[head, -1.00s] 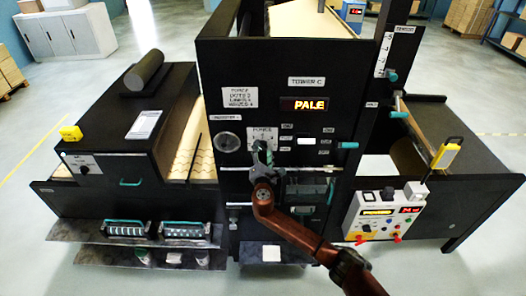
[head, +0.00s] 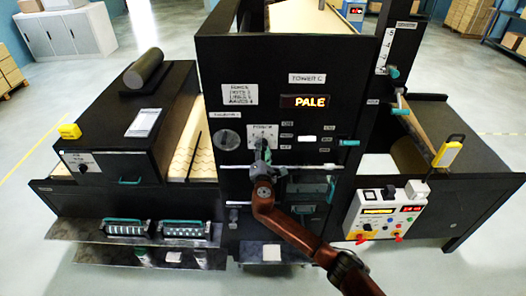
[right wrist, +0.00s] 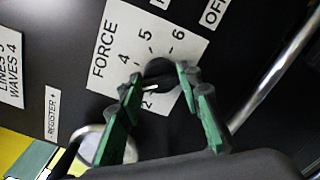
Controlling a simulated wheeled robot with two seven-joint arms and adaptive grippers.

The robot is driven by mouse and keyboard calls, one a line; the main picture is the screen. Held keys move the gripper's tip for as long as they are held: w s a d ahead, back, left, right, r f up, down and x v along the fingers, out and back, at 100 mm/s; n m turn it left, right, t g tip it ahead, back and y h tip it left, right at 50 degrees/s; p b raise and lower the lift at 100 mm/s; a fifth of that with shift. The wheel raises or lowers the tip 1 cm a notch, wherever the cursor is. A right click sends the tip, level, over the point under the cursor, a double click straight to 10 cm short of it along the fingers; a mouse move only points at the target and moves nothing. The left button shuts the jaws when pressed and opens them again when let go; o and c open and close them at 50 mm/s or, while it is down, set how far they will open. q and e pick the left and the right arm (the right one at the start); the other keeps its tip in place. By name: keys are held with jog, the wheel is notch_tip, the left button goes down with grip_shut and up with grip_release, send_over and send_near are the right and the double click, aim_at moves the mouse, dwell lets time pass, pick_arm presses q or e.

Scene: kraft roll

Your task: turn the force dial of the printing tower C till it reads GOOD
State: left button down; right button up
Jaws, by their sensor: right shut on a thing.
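Printing tower C (head: 222,75) is the tall black cabinet in the middle of the head view. Its lit display (head: 304,101) reads PALE in orange letters. The FORCE dial is a dark knob (right wrist: 158,70) on a white scale plate (right wrist: 112,42) with numbers, 4, 5 and 6 among them. In the head view the plate (head: 262,129) shows just above my right gripper (head: 262,154), which mostly hides the knob. In the right wrist view my right gripper's green fingers (right wrist: 160,92) are shut on the knob from both sides. The knob's pointer is hidden. My left gripper is not in view.
A metal rail (head: 315,167) crosses the tower front just below the dial. It shows close to the fingers in the right wrist view (right wrist: 275,75). A control box (head: 383,210) with coloured knobs stands lower right.

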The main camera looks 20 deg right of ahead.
jog(key=m+b, duration=0.4)
jog(key=shift+f, duration=0.3)
jog(key=shift+r+m+b, duration=0.1)
jog(key=shift+m+b, duration=1.35)
jog(key=shift+m, duration=0.25)
jog(key=o, duration=1.2)
jog(key=shift+r, duration=0.1)
jog(key=shift+c, duration=0.2)
jog(key=shift+s, duration=0.1)
jog(key=v, duration=1.2)
